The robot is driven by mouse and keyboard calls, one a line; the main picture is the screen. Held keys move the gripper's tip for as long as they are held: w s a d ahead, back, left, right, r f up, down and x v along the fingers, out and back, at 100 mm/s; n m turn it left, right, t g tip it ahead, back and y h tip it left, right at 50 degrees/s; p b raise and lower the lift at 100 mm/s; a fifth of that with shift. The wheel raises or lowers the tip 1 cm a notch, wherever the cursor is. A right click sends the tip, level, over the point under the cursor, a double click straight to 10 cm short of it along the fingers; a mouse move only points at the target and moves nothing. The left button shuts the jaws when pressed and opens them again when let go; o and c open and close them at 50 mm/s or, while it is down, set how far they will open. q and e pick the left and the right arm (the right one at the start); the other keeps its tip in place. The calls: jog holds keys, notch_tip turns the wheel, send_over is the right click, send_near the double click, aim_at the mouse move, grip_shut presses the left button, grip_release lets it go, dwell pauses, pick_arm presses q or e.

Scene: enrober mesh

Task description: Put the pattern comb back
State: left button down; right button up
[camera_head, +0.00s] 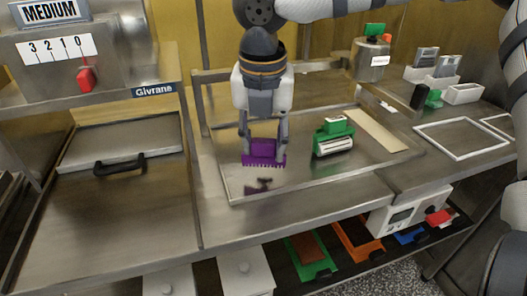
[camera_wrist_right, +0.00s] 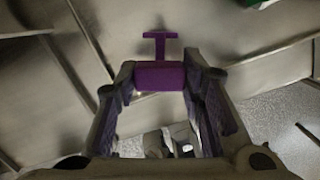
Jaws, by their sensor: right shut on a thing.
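The purple pattern comb (camera_head: 264,158) hangs with its teeth down from my right gripper (camera_head: 263,135), which is shut on its upper block. The comb is above the steel tray (camera_head: 240,196), with a dark shadow or reflection below it on the tray. In the right wrist view the comb (camera_wrist_right: 160,77) shows as a purple block between the two fingertips, with a T-shaped purple part beyond them. A grey canister (camera_head: 371,68) with a small label, too small to read, stands at the back right with green and orange tool tops showing above it. My left gripper is not in view.
A green-and-white tool (camera_head: 334,138) and a pale strip (camera_head: 369,131) lie on the tray. White bins (camera_head: 463,94) and a white frame (camera_head: 461,139) are on the right counter. The Givrane machine (camera_head: 90,95) stands left. Coloured items, including a green tray (camera_head: 309,257), lie on the shelf below.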

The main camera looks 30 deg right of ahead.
jog(key=shift+f, duration=1.25)
jog(key=shift+f, duration=0.1)
jog(key=o, duration=1.1)
jog(key=shift+f, duration=0.1)
jog(key=r, duration=0.4)
jog(key=s+r, duration=0.1)
jog(key=r, duration=0.3)
jog(key=a+r, duration=0.1)
jog(key=r, duration=0.3)
jog(key=shift+s+a+r, duration=0.1)
jog(key=shift+s+r, duration=0.05)
jog(key=shift+s, duration=0.15)
